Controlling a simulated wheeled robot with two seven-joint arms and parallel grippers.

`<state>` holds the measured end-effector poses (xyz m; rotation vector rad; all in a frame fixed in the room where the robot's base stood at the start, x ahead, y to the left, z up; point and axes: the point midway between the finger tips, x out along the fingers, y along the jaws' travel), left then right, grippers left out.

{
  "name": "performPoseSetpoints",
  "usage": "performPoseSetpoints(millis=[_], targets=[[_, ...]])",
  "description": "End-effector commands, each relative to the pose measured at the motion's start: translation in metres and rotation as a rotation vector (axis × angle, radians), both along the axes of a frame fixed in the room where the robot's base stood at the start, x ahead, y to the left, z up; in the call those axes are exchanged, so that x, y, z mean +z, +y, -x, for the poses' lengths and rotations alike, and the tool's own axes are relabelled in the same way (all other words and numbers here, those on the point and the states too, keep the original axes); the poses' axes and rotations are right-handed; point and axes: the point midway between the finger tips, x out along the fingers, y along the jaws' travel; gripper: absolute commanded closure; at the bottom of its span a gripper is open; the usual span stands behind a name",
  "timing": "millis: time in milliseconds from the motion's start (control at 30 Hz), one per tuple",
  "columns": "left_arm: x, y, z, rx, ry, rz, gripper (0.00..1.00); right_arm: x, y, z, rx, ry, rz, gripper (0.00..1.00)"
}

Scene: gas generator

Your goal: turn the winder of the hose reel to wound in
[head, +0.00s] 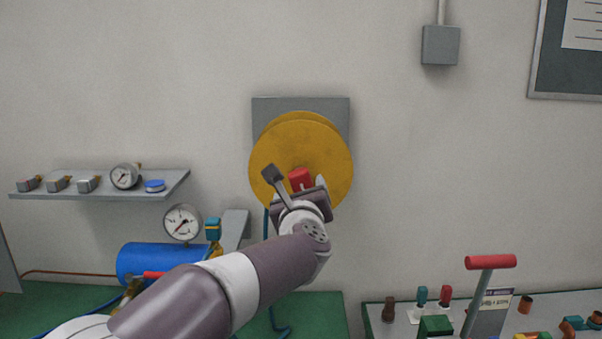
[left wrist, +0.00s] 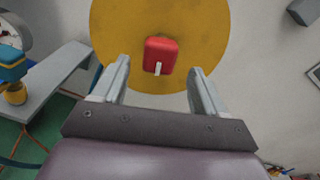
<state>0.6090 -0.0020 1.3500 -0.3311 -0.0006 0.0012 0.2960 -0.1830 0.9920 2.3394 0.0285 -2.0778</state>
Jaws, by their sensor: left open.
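The hose reel is a yellow disc (head: 300,145) on a grey plate (head: 337,106) on the wall, and its disc fills the top of the left wrist view (left wrist: 110,40). Its winder is a red knob (head: 300,179) low on the disc's face, and the knob also shows in the left wrist view (left wrist: 161,53) with a small white mark on it. My left gripper (head: 307,185) is open in front of the lower disc. In the left wrist view its two fingers (left wrist: 158,78) stand apart on either side below the knob, with nothing between them. My right gripper is not in view.
A shelf (head: 170,184) with gauges and small parts is on the wall at left. A blue tank (head: 165,258) with a gauge stands below it. A bench (head: 381,325) with a red-handled lever (head: 490,262) and several fittings is at lower right. The wall around the reel is clear.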

Motion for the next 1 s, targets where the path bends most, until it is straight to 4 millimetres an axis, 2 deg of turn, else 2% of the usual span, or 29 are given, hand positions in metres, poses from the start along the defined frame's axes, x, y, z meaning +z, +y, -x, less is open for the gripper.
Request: performPoseSetpoints(millis=[33,100,300,633,667,800,833,1000], targets=[[0.004,0.001,-0.013,0.002,0.003,-0.002,0.28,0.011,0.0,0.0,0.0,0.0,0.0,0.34],[0.004,0.0,-0.027,0.0,0.002,-0.003,0.28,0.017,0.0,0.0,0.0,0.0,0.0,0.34],[0.002,0.0,-0.052,-0.001,0.001,-0.002,0.28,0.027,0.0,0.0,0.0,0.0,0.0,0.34],[0.0,0.0,-0.058,-0.001,0.001,-0.003,0.28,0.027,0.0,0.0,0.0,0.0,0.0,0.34],[0.0,0.0,-0.058,-0.001,0.001,-0.003,0.31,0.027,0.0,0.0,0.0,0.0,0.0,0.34],[0.0,0.0,-0.058,-0.001,0.001,-0.003,0.77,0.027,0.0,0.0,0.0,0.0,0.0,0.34],[0.0,0.0,-0.058,-0.001,0.001,-0.003,0.79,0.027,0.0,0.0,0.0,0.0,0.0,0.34],[0.0,0.0,-0.057,-0.001,0.001,-0.007,0.79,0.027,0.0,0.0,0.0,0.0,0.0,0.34]])
